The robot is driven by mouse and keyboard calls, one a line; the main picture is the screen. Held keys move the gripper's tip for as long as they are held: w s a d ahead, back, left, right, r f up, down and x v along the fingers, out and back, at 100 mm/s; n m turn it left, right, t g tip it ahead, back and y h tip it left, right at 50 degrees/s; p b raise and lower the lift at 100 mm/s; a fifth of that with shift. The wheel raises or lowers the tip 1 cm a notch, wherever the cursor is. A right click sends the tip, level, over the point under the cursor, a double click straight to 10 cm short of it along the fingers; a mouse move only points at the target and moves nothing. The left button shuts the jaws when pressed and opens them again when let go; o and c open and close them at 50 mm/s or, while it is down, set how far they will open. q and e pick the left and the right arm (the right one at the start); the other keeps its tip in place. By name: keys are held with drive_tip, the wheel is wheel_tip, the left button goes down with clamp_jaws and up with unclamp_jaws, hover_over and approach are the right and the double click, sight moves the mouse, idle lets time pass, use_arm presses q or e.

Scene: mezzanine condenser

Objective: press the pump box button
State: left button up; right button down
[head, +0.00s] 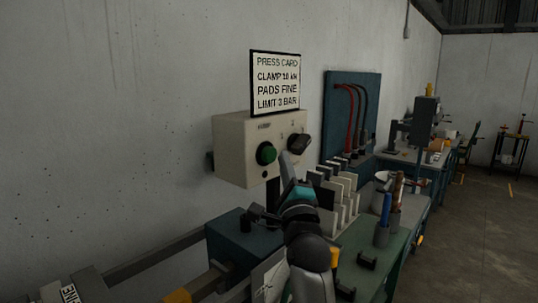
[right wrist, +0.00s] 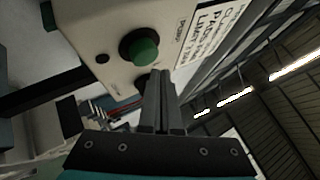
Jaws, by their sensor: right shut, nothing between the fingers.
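The pump box (head: 232,135) is a beige box on the wall, with a green round button (head: 266,153) and a dark knob (head: 299,144) on its front. My right gripper (head: 286,160) is shut and empty, just right of the button in the head view. In the right wrist view the shut fingertips (right wrist: 160,73) lie close beside the green button (right wrist: 143,50), over the box face (right wrist: 105,25). I cannot tell whether they touch it. The button's face is clear of the fingers in the head view. My left gripper is not in view.
A sign card (head: 275,82) stands above the box. A dark teal block (head: 232,245) sits below the box. Floor on the right is open.

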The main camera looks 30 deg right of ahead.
drive_tip(key=shift+w, duration=0.1)
idle(0.4)
drive_tip(key=shift+w+a, duration=0.2)
drive_tip(key=shift+w, duration=0.15)
drive_tip(key=shift+w+a, duration=0.25)
drive_tip(key=shift+w, duration=0.3)
idle(0.8)
drive_tip(key=shift+s+d, duration=0.1)
drive_tip(key=shift+s, duration=0.05)
drive_tip(key=shift+s+d+p, duration=0.3)
drive_tip(key=shift+s+p, duration=0.25)
drive_tip(key=shift+s, duration=0.25)
drive_tip(key=shift+s, duration=0.1)
drive_tip(key=s, duration=0.1)
drive_tip(key=s+d+p, duration=0.1)
drive_tip(key=s, duration=0.1)
drive_tip(key=s+d+p, duration=0.1)
drive_tip(key=s, duration=0.1)
drive_tip(key=shift+s+d, duration=0.15)
drive_tip(key=shift+s, duration=0.05)
